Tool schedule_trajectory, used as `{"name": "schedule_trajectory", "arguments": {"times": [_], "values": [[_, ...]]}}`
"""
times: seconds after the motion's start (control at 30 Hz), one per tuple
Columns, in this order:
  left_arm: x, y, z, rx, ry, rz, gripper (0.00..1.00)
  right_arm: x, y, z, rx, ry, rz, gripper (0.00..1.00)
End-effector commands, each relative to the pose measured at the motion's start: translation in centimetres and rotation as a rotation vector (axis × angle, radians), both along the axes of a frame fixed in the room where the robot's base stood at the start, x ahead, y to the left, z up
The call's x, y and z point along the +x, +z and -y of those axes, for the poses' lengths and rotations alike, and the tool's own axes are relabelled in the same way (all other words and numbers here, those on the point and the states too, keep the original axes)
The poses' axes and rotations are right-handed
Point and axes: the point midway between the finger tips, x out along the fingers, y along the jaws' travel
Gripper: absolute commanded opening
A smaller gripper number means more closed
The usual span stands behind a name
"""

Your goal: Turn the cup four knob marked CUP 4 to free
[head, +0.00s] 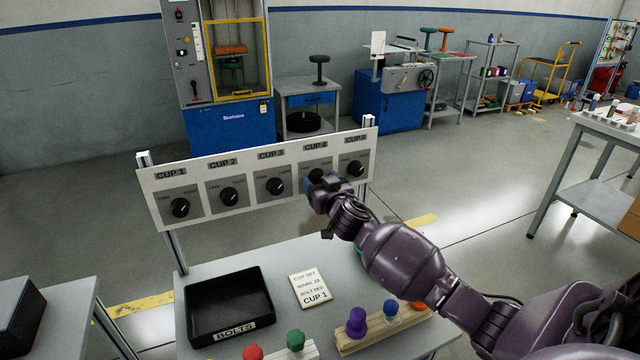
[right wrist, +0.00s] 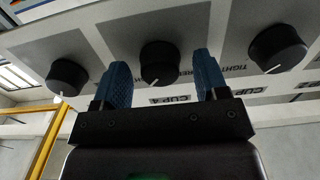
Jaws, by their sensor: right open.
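The panel (head: 250,205) carries a row of round black knobs under labels CUP 1 to CUP 5, each marked FREE at left and TIGHT at right. My right gripper (head: 314,182) is at the CUP 4 knob (head: 318,174), partly covering it. In the right wrist view, turned upside down, the CUP 4 knob (right wrist: 158,62) sits between the open blue fingers of my right gripper (right wrist: 160,85). Gaps show on both sides. Its white pointer is at the knob's lower edge, toward the CUP 4 label (right wrist: 168,100). My left gripper is out of view.
The CUP 3 knob (head: 276,186) and CUP 5 knob (head: 355,169) flank it. Below are a black BOLTS tray (head: 235,305), a CUP 1 card (head: 309,289) and coloured pegs, including a purple one (head: 357,322), in wooden blocks.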

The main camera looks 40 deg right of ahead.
Motion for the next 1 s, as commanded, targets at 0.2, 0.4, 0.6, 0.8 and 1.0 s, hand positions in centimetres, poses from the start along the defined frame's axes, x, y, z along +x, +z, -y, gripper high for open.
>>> {"name": "schedule_trajectory", "arguments": {"times": [0.2,0.4,0.6,0.8,1.0], "values": [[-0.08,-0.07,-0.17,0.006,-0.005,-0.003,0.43,0.08,0.02,0.04,0.000,0.000,0.000,0.67],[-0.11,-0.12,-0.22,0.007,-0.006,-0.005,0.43,0.08,0.01,0.03,0.000,0.000,0.000,0.46],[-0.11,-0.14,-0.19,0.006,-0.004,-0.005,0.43,0.07,-0.01,0.03,0.000,0.000,0.000,0.19],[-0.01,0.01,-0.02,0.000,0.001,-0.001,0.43,0.06,0.03,0.01,-0.015,0.000,-0.003,0.19],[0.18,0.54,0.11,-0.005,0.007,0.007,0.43,0.05,0.16,0.04,-0.090,0.000,-0.020,0.19]]}}
